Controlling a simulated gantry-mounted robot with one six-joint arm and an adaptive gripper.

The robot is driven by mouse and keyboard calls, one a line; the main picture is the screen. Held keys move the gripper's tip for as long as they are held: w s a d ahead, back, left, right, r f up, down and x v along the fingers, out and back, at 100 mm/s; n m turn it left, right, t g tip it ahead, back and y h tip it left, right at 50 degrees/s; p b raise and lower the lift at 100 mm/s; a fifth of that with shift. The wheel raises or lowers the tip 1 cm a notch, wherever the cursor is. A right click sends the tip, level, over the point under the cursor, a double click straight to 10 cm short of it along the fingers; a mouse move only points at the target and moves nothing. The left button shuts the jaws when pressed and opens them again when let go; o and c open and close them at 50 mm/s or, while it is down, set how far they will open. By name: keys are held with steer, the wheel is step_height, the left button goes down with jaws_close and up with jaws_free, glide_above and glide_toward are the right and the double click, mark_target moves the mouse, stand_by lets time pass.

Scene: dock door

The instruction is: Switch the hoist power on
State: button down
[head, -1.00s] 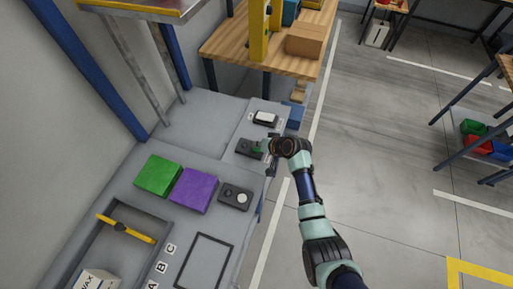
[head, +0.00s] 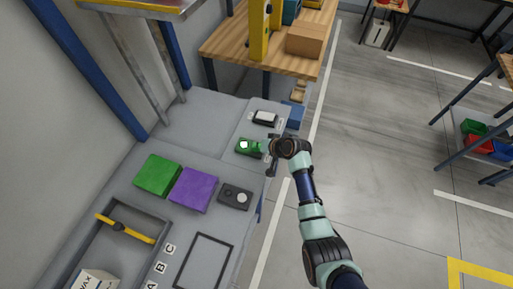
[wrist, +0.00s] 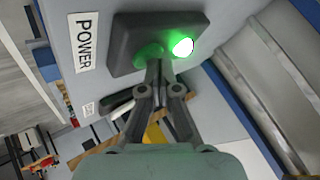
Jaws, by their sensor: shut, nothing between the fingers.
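The dark power switch box (head: 250,153) sits on the grey bench beyond the purple block. In the wrist view the box (wrist: 126,38) is beside a white label (wrist: 83,42) reading POWER. Its round lamp (wrist: 182,47) glows bright green, and the lamp (head: 244,145) is also lit in the head view. A green button (wrist: 150,53) sits beside the lamp, partly hidden by my fingertips. My gripper (wrist: 160,66) is shut and empty, its tips at the button; whether they still press it I cannot tell. The gripper (head: 267,147) reaches in from the right in the head view.
A white rocker switch (head: 265,118) lies just beyond the power box. Nearer are a purple block (head: 194,189), a green block (head: 158,175) and another dark button box (head: 235,196). A tray (head: 91,237) holds a yellow tool (head: 126,228). Open floor lies right.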

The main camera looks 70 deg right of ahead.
steer(key=shift+r+p, duration=0.45)
steer(key=shift+p, duration=0.05)
step_height(320, 180, up, 6)
steer(key=p, duration=0.5)
steer(key=shift+r+p, duration=0.15)
steer(key=shift+p, duration=0.25)
steer(key=w+a+r+n+t+y, duration=0.1)
steer(key=w+a+r+n, duration=0.3)
steer(key=a, duration=0.6)
steer(key=w+a+r+n, duration=0.2)
steer(key=w+a+r, duration=0.2)
steer(key=a+r, duration=0.45)
steer(key=w+a+r+n+t+y, duration=0.1)
steer(key=w+a+r+n, duration=0.25)
steer(key=a, duration=0.85)
steer(key=s+a+r+n+t, duration=0.1)
steer(key=s+a+r, duration=0.2)
steer(key=a+r, duration=0.2)
steer(key=s+a+r+n+t+y, duration=0.1)
steer(key=s+a+r, duration=0.3)
steer(key=a, duration=0.6)
steer(key=shift+s+a+r+n, duration=0.2)
steer(key=shift+r+n, duration=0.55)
steer(key=shift+r, duration=0.05)
